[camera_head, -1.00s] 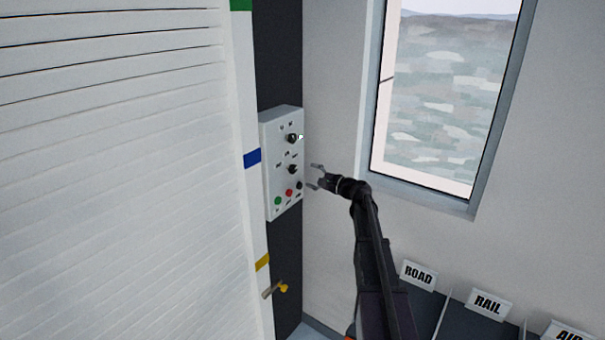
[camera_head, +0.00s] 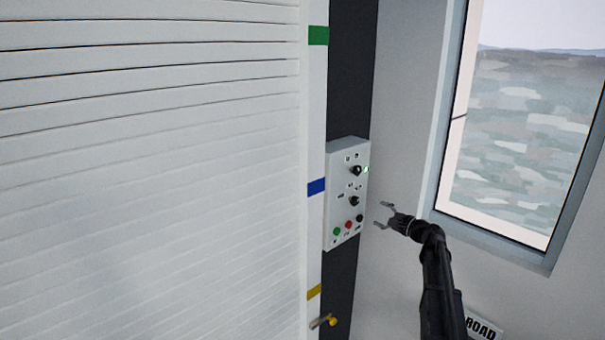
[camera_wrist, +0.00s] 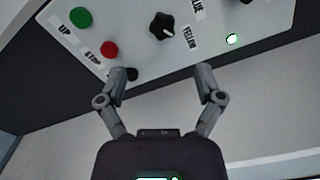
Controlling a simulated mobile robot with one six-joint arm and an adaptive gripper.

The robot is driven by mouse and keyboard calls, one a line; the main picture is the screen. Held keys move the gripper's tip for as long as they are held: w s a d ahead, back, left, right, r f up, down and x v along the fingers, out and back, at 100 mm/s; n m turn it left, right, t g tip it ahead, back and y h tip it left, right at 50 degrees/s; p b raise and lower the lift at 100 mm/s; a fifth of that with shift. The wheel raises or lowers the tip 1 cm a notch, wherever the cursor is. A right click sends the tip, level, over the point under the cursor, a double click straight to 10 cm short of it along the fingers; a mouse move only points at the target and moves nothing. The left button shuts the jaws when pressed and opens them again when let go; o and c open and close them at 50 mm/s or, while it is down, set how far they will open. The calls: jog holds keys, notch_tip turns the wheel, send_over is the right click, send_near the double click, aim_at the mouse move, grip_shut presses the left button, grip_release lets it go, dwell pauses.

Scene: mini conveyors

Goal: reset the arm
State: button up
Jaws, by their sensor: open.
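My gripper (camera_head: 383,216) is open and empty, just to the right of a grey control box (camera_head: 332,215) in the head view. In the wrist view my gripper (camera_wrist: 163,72) has its two fingers spread below the panel (camera_wrist: 128,22). Its left fingertip overlaps a dark button there; I cannot tell whether it touches. My arm (camera_head: 440,280) reaches up from the lower right.
The box has black knobs (camera_head: 355,171), a green button (camera_head: 337,232) and a red button (camera_head: 348,225). A white roller shutter (camera_head: 150,180) fills the left. A yellow-tipped handle (camera_head: 331,321) sticks out below.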

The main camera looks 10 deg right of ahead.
jog(key=s+a+f+n+g+h+b, duration=0.25)
jog(key=s+a+f+n+g, duration=0.65)
jog(key=s+a+f, duration=0.75)
jog(key=s+a+f+n+g+h+b, duration=0.1)
jog(key=s+f+n+g+h, duration=0.1)
jog(key=s, duration=0.6)
jog(key=s+a+f+n+g+h+b, duration=0.2)
jog(key=s+f+n+g+h, duration=0.1)
jog(key=s, duration=0.6)
notch_tip(320, 180, down, 2)
jog(key=n+h, duration=0.1)
jog(key=h, duration=0.2)
jog(key=shift+f+n+g, duration=0.25)
jog(key=shift+n+g, duration=0.05)
jog(key=shift+a, duration=0.1)
